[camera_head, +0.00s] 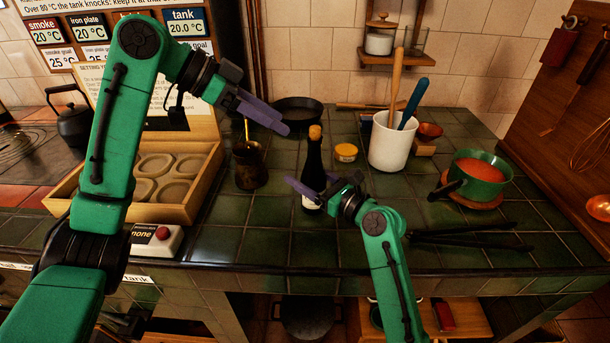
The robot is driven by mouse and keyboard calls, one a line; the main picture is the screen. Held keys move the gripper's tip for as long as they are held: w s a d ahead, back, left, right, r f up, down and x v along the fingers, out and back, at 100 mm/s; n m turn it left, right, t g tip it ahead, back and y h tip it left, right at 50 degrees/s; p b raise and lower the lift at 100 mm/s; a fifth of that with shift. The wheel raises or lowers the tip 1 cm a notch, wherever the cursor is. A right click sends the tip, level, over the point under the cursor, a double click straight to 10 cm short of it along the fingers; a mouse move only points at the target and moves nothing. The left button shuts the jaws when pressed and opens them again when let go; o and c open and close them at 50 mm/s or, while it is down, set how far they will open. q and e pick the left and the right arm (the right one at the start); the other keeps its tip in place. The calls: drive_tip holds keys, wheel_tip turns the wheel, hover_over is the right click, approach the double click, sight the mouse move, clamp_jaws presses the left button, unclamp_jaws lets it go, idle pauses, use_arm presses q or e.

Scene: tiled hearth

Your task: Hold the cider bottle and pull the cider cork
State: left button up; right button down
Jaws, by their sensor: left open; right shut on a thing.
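The cider bottle (313,160) is dark with a pale label low on its side and stands upright on the green tiled counter. The cider cork (315,132) is orange-tan and sits in the top of its neck. My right gripper (309,188) is shut on the lower part of the bottle, coming from the front; its fingers hide some of the label. My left gripper (277,122) is open and empty, up and to the left of the cork, apart from it in the picture. Its lower finger is partly hidden.
A dark mug (250,165) stands left of the bottle, and a small yellow-lidded jar (345,152) to its right. A white crock (390,143) with utensils, a green pot (480,176) and black tongs (470,238) are farther right. A wooden tray (178,212) is at left.

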sight(315, 136)
use_arm(q)
drive_tip(key=d+f+m+h, duration=0.1)
drive_tip(key=d, duration=0.1)
drive_tip(key=w+d+f+m+g+h, duration=0.1)
drive_tip(key=d, duration=0.1)
drive_tip(key=w+d+f+m+g+h, duration=0.1)
drive_tip(key=d, duration=0.1)
drive_tip(key=shift+w+d+f, duration=0.2)
drive_tip(key=shift+f, duration=0.05)
idle(0.3)
idle(0.6)
clamp_jaws()
drive_tip(key=shift+o, duration=1.1)
unclamp_jaws()
drive_tip(key=shift+a, duration=0.1)
